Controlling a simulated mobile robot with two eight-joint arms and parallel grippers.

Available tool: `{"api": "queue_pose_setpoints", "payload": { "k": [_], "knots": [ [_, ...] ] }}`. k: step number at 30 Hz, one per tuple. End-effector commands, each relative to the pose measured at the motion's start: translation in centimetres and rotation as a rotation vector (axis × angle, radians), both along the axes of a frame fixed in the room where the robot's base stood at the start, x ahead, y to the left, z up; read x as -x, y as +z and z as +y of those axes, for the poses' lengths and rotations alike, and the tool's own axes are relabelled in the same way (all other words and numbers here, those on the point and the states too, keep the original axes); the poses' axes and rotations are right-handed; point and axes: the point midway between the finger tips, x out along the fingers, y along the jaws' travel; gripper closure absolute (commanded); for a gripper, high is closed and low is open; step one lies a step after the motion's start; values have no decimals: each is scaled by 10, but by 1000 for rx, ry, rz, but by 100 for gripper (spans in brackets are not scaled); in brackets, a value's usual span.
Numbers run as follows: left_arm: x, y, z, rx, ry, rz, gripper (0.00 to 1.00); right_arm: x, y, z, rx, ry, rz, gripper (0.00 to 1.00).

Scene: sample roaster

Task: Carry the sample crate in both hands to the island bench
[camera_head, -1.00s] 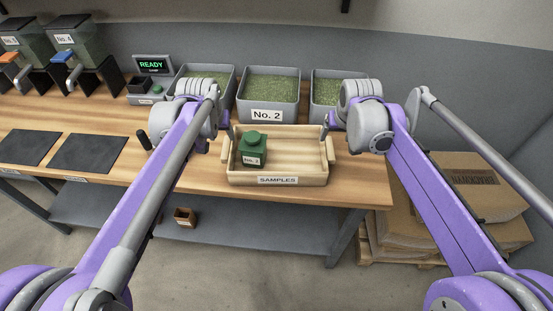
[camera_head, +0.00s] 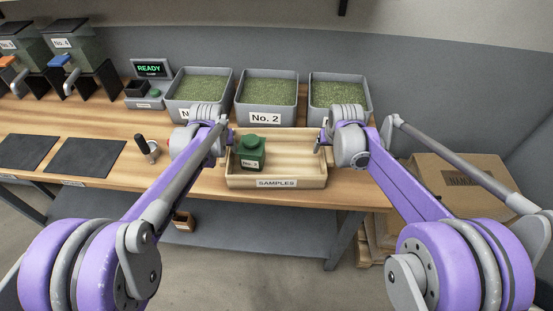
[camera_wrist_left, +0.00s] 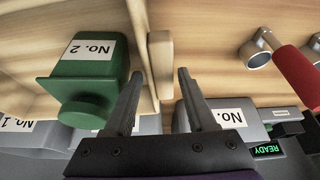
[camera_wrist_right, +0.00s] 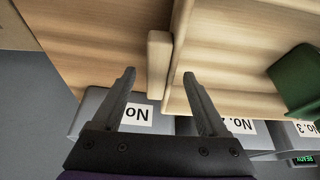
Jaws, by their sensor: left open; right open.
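The sample crate (camera_head: 318,183) is a light wooden tray with a SAMPLES label, standing on the wooden bench near its front edge. A green canister (camera_head: 250,153) with a numbered label stands in its left part. My left gripper (camera_head: 230,137) is at the crate's left end. In the left wrist view its open fingers (camera_wrist_left: 160,72) are either side of the crate's left handle (camera_wrist_left: 160,55). My right gripper (camera_head: 321,142) is at the right end. In the right wrist view its open fingers (camera_wrist_right: 159,74) straddle the right handle (camera_wrist_right: 159,55). Neither grips; finger contact is unclear.
Several grey bins of green beans, one marked No. 2 (camera_head: 266,101), stand close behind the crate. A READY display (camera_head: 150,68) and dark mats (camera_head: 85,156) are to the left. A red-handled tool (camera_wrist_left: 295,65) lies left of the crate. Cardboard boxes (camera_head: 460,180) are stacked at right.

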Motion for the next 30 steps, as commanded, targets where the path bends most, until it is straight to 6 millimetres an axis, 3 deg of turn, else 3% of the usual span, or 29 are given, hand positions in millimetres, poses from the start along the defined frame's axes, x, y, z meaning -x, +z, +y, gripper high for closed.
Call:
{"api": "queue_pose_setpoints", "payload": {
  "k": [6,14,24,27,30],
  "knots": [
    [-5,-13,0,0,0,0,44,-5,-13,0,0,0,0,24],
    [-5,-14,0,0,0,0,44,-5,-13,0,0,0,0,24],
    [-5,-13,0,0,0,0,100,-5,-13,0,0,0,0,81],
    [-5,-13,0,0,0,0,100,-5,-13,0,0,0,0,99],
    [-5,-13,0,0,0,0,100,-5,-13,0,0,0,0,100]
  ]
}}
